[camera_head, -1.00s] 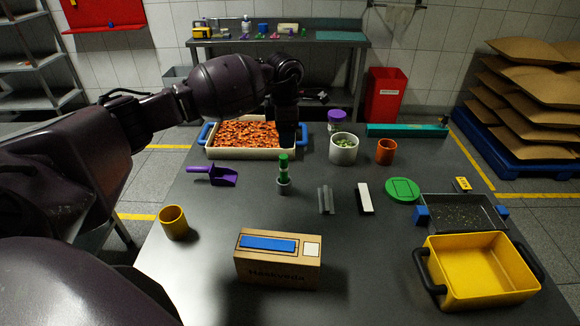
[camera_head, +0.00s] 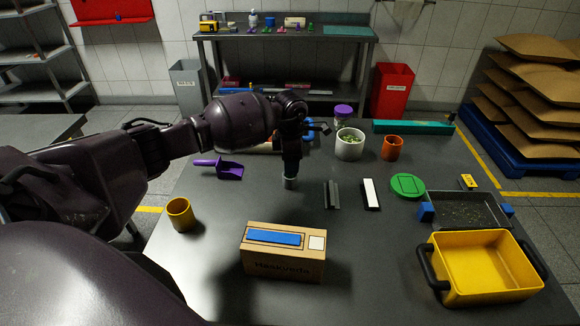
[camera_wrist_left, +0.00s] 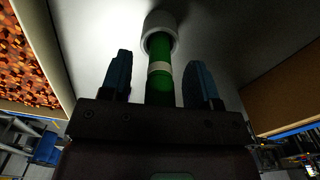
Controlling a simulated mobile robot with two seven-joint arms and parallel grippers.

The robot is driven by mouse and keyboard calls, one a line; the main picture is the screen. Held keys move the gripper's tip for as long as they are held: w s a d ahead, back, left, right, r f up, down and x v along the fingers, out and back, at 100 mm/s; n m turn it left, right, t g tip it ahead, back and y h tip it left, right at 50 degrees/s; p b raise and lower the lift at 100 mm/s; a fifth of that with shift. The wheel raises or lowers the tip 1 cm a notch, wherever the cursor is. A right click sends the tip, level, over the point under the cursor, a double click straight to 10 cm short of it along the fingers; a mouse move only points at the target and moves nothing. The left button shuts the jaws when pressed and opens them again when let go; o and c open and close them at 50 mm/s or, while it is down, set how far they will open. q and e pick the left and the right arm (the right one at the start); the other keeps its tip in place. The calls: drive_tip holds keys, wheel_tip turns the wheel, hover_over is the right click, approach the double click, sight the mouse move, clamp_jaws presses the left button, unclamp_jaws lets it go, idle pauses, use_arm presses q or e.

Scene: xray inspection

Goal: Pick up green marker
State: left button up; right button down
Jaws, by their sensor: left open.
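The green marker (camera_wrist_left: 161,92), with a white band, stands upright in a small grey holder (camera_head: 290,184). The holder also shows in the left wrist view (camera_wrist_left: 160,24) at the top. My left gripper (camera_head: 291,165) points down over the holder and hides the marker in the head view. In the left wrist view its blue fingers (camera_wrist_left: 161,78) are open, one on each side of the marker, with a gap on both sides. My right gripper is not in view.
A purple scoop (camera_head: 222,168), a yellow cup (camera_head: 181,214) and a cardboard box (camera_head: 283,265) stand around the holder. Grey and white bars (camera_head: 371,194) lie to its right. A yellow bin (camera_head: 480,266) is at the front right. The food tray is mostly hidden behind my arm.

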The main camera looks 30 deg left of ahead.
use_arm(q)
drive_tip(key=shift+c, duration=0.2)
drive_tip(key=c, duration=1)
drive_tip(key=shift+r, duration=0.1)
wheel_tip(320, 180, up, 20)
